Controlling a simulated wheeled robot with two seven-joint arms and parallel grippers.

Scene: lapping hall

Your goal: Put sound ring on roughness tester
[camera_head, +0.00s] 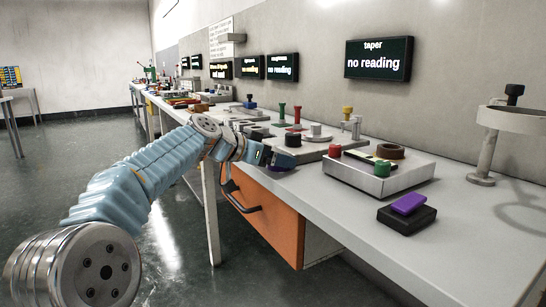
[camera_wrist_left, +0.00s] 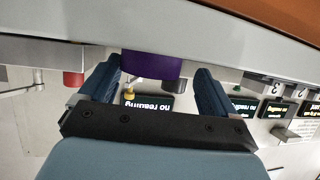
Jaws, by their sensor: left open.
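My left gripper (camera_head: 274,160) reaches over the front of the bench, its jaws open. In the left wrist view, which looks upside down, its fingers (camera_wrist_left: 160,88) stand on either side of a purple round piece (camera_wrist_left: 152,64), with gaps beside it. The purple piece (camera_head: 280,168) is mostly hidden behind the gripper in the head view; I cannot tell if it is the sound ring.
A grey box (camera_head: 370,184) with red and green knobs stands right of the gripper. A black block with a purple top (camera_head: 408,204) lies in front of it. A round-topped stand (camera_head: 482,158) is at far right. An orange drawer front (camera_head: 262,203) is below the bench.

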